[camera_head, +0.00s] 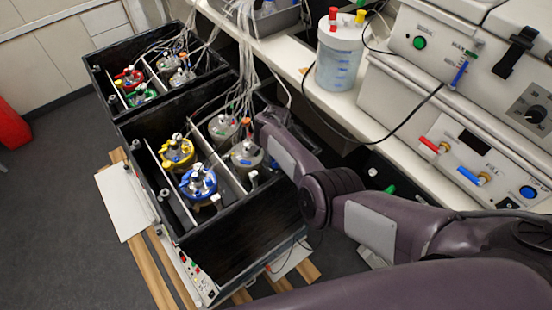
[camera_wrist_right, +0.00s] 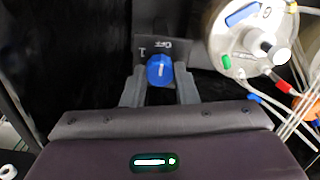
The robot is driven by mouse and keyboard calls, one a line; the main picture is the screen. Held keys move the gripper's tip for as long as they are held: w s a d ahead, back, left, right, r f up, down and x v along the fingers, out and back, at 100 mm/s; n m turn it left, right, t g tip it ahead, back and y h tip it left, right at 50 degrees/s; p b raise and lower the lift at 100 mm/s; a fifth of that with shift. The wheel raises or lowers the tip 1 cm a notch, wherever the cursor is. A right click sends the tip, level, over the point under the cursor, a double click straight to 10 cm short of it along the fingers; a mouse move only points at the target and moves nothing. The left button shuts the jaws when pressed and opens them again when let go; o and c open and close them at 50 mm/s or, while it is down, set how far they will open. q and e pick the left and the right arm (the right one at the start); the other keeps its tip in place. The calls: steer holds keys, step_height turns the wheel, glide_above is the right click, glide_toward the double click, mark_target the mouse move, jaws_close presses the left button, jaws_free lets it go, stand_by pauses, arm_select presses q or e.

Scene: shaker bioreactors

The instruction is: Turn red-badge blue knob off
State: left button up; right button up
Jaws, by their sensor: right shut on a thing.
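In the right wrist view a blue knob (camera_wrist_right: 160,71) with a white line on it sits on a dark plate (camera_wrist_right: 150,48) marked with small white lettering. The white line runs roughly up and down in the picture. My right gripper (camera_wrist_right: 159,80) has one finger on each side of the knob and is shut on it. In the head view my right arm reaches into the near black box (camera_head: 215,245), and its fingertips and the knob are hidden there. I cannot make out a red badge beside the knob. My left gripper is not in view.
A metal-lidded vessel (camera_wrist_right: 247,40) with tubes stands right of the knob. In the head view, yellow-topped (camera_head: 177,151) and blue-topped (camera_head: 199,181) vessels stand in the near box. A far box (camera_head: 120,105) holds more vessels. A bench with instruments (camera_head: 460,140) is at the right.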

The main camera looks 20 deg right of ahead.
stand_by(0.3)
steer(key=o, duration=1)
step_height(320, 180, up, 8)
steer(key=shift+f+p, duration=0.1)
steer(key=shift+p, duration=1.05)
